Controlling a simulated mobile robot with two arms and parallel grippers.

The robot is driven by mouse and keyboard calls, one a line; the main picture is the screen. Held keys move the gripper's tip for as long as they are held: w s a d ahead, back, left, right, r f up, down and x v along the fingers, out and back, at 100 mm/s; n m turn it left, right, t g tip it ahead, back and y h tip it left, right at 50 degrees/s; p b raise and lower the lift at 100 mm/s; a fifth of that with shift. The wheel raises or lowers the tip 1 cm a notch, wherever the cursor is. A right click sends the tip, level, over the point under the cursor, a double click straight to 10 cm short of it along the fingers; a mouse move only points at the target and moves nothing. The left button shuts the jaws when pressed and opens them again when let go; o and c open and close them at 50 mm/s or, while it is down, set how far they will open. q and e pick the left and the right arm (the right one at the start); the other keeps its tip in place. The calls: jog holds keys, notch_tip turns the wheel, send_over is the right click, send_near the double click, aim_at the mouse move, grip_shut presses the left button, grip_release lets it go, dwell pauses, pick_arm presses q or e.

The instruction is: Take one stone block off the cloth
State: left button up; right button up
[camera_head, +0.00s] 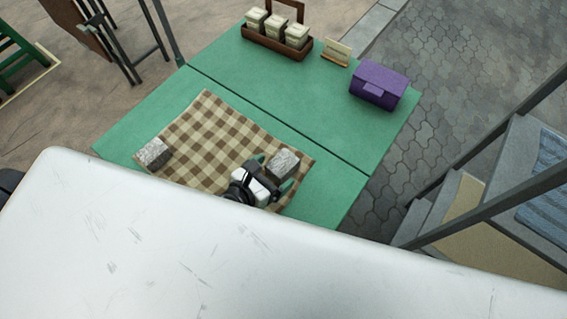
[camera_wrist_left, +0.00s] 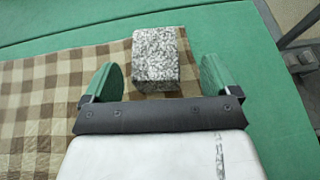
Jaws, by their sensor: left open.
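A brown checked cloth (camera_head: 207,133) lies on the green table. One grey speckled stone block (camera_head: 154,153) sits at its left corner. A second stone block (camera_head: 284,162) sits at its right corner. My left gripper (camera_head: 271,174) is open just in front of this right block. In the left wrist view the block (camera_wrist_left: 156,58) stands ahead, between the lines of the two green fingertips (camera_wrist_left: 158,82), with a gap on each side; it is not gripped. The cloth (camera_wrist_left: 40,95) also shows there. My right gripper is in neither view.
The green table (camera_head: 220,75) has a dark seam across it. At its back are a wooden caddy (camera_head: 276,38) with several containers, a small card stand (camera_head: 337,51) and a purple box (camera_head: 379,85). Grey steps (camera_head: 480,185) with a railing stand to the right.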

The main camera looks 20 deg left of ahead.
aim_at(280, 165)
pick_arm(q)
jog(key=x, duration=0.5)
jog(key=shift+w+a+f, duration=0.1)
jog(key=shift+w+a, duration=0.1)
jog(key=shift+a, duration=0.1)
jog(key=shift+c, duration=0.3)
jog(key=c, duration=1.2)
